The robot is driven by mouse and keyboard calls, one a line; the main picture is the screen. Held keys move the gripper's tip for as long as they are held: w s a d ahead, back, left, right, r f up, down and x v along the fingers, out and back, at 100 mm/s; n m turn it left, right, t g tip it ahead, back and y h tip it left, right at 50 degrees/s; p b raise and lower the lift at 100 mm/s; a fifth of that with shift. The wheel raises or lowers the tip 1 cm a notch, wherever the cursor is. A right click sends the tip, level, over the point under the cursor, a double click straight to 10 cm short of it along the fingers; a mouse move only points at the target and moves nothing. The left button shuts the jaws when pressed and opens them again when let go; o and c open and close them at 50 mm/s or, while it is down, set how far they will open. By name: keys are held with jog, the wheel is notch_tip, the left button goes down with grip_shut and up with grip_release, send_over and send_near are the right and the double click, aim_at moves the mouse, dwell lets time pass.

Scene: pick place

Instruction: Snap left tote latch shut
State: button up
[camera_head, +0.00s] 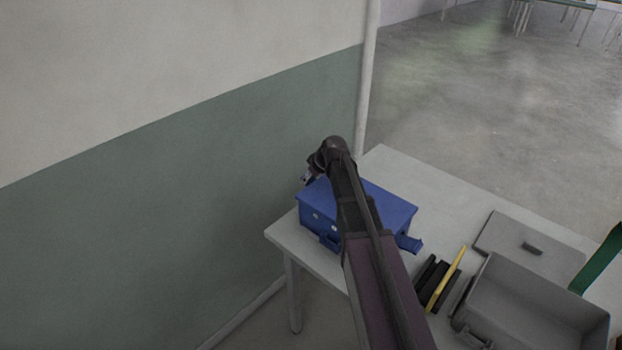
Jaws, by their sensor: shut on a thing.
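A blue tote (385,204) with its lid on stands at the left end of the pale table. A blue latch or handle (409,243) sticks out from its right end, and another blue part (329,242) shows low on its front. My gripper (307,178) is at the tote's back left edge, small and partly hidden by my wrist. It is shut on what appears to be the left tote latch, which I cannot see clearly. My arm crosses in front of the tote and hides its middle.
The table (405,168) stands beside a green and white wall (240,150). Black and yellow flat items (438,280) stand right of the tote. A grey open bin (530,310) and a grey lid (522,245) are further right. The table behind the tote is clear.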

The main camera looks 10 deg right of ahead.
jog(key=o, duration=1.1)
jog(key=shift+r, duration=0.1)
jog(key=shift+r+p, duration=0.5)
jog(key=shift+p, duration=0.3)
notch_tip(320, 180, up, 12)
jog(key=g+h+p, duration=0.3)
jog(key=g+p, duration=0.2)
jog(key=p, duration=0.9)
jog(key=shift+h, duration=0.3)
jog(key=shift+f, duration=0.15)
